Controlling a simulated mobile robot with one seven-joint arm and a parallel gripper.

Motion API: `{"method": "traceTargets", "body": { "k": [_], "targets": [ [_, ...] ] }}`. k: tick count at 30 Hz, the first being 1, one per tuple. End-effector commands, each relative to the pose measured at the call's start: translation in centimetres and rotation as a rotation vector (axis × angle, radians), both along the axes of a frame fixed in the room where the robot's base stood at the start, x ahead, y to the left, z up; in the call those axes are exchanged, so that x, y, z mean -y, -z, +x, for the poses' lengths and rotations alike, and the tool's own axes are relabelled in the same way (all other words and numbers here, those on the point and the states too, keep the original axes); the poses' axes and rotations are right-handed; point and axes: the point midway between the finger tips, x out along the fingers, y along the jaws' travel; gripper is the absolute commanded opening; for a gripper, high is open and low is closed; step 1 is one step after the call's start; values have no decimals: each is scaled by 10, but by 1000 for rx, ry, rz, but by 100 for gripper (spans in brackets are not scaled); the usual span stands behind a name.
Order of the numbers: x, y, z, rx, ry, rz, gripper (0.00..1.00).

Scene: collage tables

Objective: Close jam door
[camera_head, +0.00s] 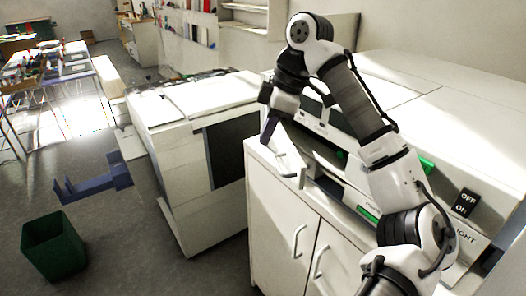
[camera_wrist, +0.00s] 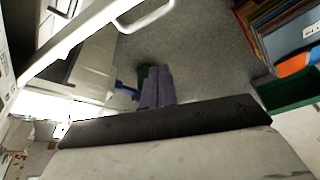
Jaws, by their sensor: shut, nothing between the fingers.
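The jam door (camera_head: 291,150) is a small white panel with a grey handle, standing out from the front left of the large white machine (camera_head: 440,120). It looks open. In the wrist view, a white panel edge (camera_wrist: 75,38) with a light handle, probably this door, crosses the upper left. My gripper (camera_head: 270,128) is at the door's left, outer side; its fingertips are hard to make out there. In the wrist view my gripper (camera_wrist: 158,86) has its fingers together and empty, apart from the panel in the picture. Whether it touches the door is unclear.
White cabinet doors (camera_head: 285,220) with handles are below the machine. A second white machine (camera_head: 190,130) with a blue tray (camera_head: 95,183) stands left. A green bin (camera_head: 53,247) is on the floor. Folders (camera_wrist: 285,30) show at right in the wrist view.

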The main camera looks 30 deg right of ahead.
Motion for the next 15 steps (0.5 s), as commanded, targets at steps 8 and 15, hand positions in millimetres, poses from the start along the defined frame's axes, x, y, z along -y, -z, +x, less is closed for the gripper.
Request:
{"method": "traceTargets", "body": {
  "k": [8,15],
  "targets": [
    [11,-31,-4,0,0,-1,0],
    [7,-13,25,37,8,-68,0]
  ]
}}
